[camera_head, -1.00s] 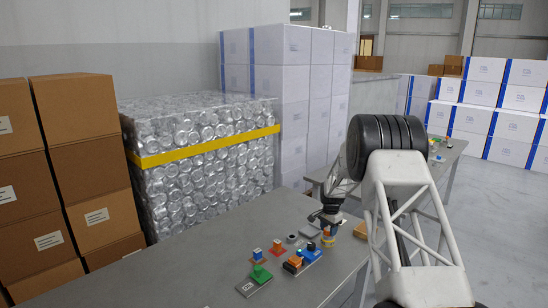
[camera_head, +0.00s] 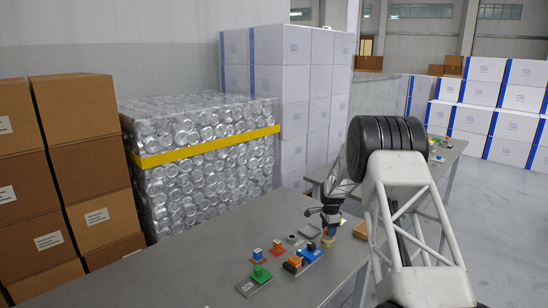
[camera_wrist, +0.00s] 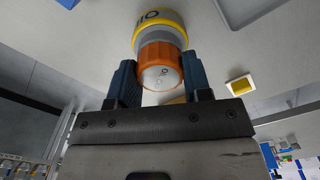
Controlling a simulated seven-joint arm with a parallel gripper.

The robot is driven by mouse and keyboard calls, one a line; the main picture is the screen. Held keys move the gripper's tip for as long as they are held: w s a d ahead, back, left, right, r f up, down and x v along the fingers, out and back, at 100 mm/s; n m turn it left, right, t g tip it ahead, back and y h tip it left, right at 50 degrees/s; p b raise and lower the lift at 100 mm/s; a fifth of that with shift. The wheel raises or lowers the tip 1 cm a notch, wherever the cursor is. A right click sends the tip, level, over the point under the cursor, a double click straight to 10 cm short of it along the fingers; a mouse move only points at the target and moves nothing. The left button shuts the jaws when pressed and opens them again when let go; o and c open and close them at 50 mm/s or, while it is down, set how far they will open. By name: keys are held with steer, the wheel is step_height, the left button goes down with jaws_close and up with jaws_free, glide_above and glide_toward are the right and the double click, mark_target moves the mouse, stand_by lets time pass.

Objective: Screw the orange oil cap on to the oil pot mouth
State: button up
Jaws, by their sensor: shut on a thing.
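The orange oil cap (camera_wrist: 160,67) is between the two dark blue fingers of my gripper (camera_wrist: 158,75) in the wrist view. My gripper is shut on it. The cap sits against the grey neck of the oil pot (camera_wrist: 157,18), which has a yellow band with dark lettering. Cap and pot look lined up; how far the cap is threaded cannot be told. In the head view, my gripper (camera_head: 328,227) is over the small yellow oil pot (camera_head: 328,241) on the table, and the cap is too small to make out.
The grey table (camera_head: 200,275) holds a green piece (camera_head: 261,273) on a grey plate, a blue-and-orange piece (camera_head: 258,254), and a blue base with orange parts (camera_head: 306,256) left of the pot. The front left of the table is clear.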

steer(key=shift+m, duration=2.9)
steer(key=o, duration=1.2)
steer(key=shift+r, duration=0.15)
steer(key=shift+r, duration=4.35)
